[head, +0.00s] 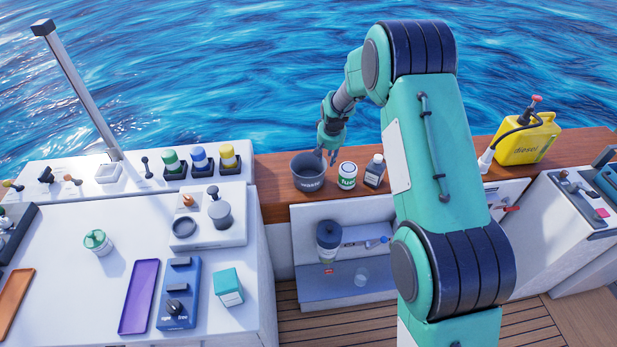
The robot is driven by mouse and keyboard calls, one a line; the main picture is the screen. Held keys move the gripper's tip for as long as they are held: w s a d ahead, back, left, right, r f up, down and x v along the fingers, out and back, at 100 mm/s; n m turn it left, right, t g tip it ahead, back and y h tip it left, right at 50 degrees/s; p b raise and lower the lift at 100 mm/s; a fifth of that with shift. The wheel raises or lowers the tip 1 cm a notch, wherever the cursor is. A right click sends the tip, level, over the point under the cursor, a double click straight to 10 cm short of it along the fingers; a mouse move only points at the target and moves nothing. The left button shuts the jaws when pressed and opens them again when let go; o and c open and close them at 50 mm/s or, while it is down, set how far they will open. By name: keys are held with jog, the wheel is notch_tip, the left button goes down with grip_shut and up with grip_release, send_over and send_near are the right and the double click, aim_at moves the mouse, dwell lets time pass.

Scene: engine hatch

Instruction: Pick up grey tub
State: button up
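The grey tub (308,181), a round open container with white lettering on its front, stands upright on the brown wooden ledge near the middle of the head view. My gripper (328,156) points down at the tub's right rim, with its fingertips at or just above that rim. The fingers are small here. I cannot tell how far apart they are, or whether they touch the tub. The tub looks still seated on the ledge.
A white-and-green can (347,176) and a dark bottle with a white label (375,171) stand close to the tub's right. A yellow diesel canister (527,139) is farther right. A white counter (80,290) with several items lies left. Water lies beyond the ledge (275,187).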

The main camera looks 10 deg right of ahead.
aim_at(326, 165)
jog(key=shift+x, duration=0.85)
jog(key=shift+w+f, duration=0.1)
jog(key=shift+f, duration=0.05)
jog(key=shift+b+x, duration=0.65)
jog(key=shift+x, duration=1.8)
grip_shut()
